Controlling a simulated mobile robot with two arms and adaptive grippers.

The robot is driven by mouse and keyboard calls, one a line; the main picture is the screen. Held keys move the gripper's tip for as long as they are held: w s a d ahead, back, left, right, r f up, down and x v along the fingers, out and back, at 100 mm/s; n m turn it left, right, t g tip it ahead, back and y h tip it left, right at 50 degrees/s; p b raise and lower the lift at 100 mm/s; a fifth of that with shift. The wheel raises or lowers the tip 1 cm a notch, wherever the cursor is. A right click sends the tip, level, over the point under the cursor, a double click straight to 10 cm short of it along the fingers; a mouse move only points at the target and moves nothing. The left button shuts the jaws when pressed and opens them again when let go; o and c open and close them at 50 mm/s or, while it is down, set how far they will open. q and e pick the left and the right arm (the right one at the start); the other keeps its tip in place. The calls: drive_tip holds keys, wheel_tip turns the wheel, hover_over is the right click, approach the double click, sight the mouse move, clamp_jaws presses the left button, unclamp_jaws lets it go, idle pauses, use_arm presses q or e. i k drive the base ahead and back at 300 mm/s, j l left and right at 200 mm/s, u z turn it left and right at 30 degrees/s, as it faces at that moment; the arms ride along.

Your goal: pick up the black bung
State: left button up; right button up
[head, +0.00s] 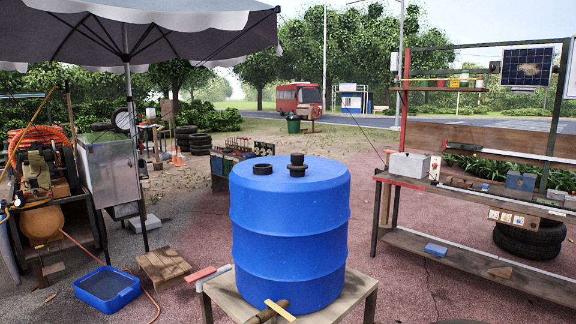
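A blue barrel (290,230) stands upright on a light wooden stand (225,297) in the middle of the head view. On its top, right of centre, is a small black stepped plug (297,160), which looks like the black bung. It stands upright on a wider dark base; I cannot tell whether it is seated in a hole or only rests there. A flat black ring or cap (262,169) is to its left on the barrel top, apart from it. Neither of my grippers is in view, and nothing is touching the barrel top.
A brown tap-like piece with a yellow bar (280,310) is at the barrel's lower front. A workbench (470,270) with a grey block (409,165) stands right. An umbrella (130,30) overhangs the upper left. A blue tray (107,288) lies on the ground left. Space above the barrel is clear.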

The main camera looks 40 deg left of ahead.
sight(297, 168)
drive_tip(key=i+j, duration=0.1)
drive_tip(key=j, duration=0.4)
drive_tip(key=i+j, duration=0.1)
drive_tip(key=j, duration=0.35)
drive_tip(key=i+j, duration=0.15)
drive_tip(key=j, duration=0.35)
drive_tip(key=i+j, duration=0.1)
drive_tip(key=j, duration=0.35)
drive_tip(key=i+j, duration=0.1)
drive_tip(key=j, duration=0.4)
drive_tip(key=i+j, duration=0.1)
drive_tip(key=j, duration=0.35)
